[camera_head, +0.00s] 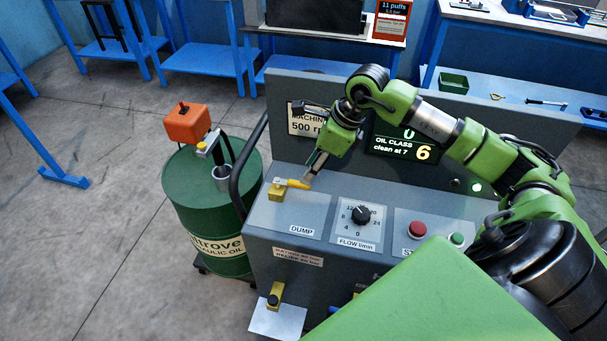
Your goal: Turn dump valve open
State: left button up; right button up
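The dump valve is a brass-coloured body (277,193) with a yellow lever (293,184), on the sloping grey panel above the DUMP label (301,230). The lever points to the right and slightly toward the back. My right gripper (308,177) reaches down from the upper right, with its fingertips at the free end of the lever. The fingers overlap in this view, so I cannot tell whether they grip the lever, only touch it, or are open beside it. My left gripper is not in view.
The panel also has a flow knob (361,215), a red button (417,229) and a green button (457,239). A display (404,146) behind reads oil class 6. A green oil drum (207,205) with an orange-topped pump (187,124) stands left of the machine.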

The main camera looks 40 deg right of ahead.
aim_at(292, 185)
jog(key=x, duration=0.4)
jog(key=shift+a+p, duration=0.1)
jog(key=shift+p, duration=0.3)
jog(key=shift+f, duration=0.25)
jog(key=shift+w+f, duration=0.15)
jog(key=shift+f, duration=0.1)
jog(key=c, duration=0.6)
grip_shut()
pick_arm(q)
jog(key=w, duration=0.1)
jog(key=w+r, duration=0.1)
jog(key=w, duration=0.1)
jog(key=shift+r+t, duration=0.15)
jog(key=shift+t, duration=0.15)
